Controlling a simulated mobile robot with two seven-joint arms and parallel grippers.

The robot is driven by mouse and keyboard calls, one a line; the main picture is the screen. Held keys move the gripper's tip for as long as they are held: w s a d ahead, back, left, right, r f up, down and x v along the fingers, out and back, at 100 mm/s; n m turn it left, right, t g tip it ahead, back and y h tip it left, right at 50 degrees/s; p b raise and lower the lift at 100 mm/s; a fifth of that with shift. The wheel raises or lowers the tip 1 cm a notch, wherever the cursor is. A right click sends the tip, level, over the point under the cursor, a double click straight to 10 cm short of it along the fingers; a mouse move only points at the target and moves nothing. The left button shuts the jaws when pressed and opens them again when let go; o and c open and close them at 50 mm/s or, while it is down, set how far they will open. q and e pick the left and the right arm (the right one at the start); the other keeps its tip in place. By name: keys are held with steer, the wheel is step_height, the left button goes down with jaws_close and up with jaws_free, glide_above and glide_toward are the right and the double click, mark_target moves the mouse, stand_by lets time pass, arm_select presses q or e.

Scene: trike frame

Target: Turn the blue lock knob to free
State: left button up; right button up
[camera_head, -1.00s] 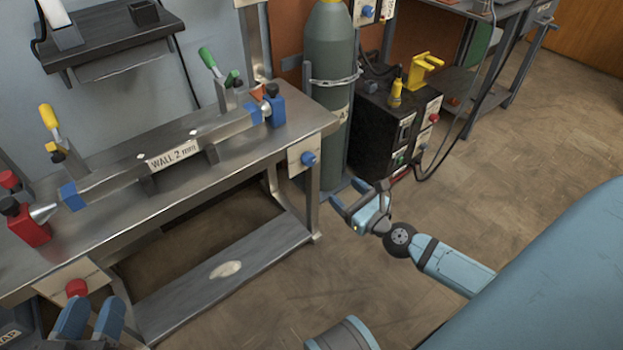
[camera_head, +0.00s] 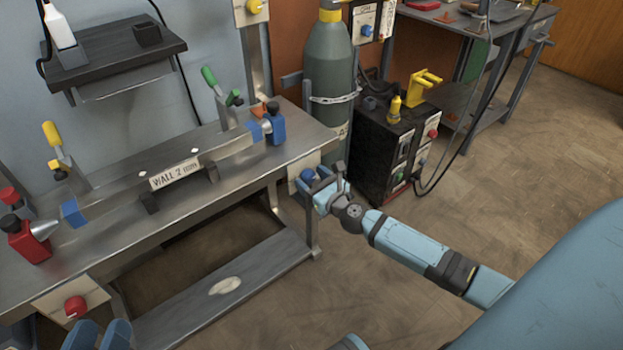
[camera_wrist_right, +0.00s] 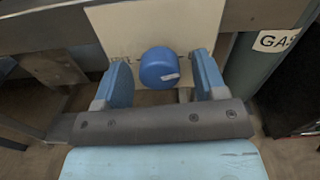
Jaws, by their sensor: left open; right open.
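The blue lock knob (camera_head: 308,175) sits on a pale plate (camera_head: 297,183) at the right front end of the steel bench. In the right wrist view the knob (camera_wrist_right: 159,68) is round, with a light mark at its lower right. My right gripper (camera_head: 318,181) is open at the knob. In the wrist view its fingers (camera_wrist_right: 162,82) stand on either side of the knob, with a gap on each side. My left gripper (camera_head: 97,336) is open at the bottom left edge, below the red knob (camera_head: 76,307), and is partly cut off.
A grey gas cylinder (camera_head: 329,78) and a black machine (camera_head: 380,137) stand behind my right gripper. The floor at right is clear.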

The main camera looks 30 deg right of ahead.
steer(key=shift+w, duration=0.15)
steer(key=c, duration=0.9)
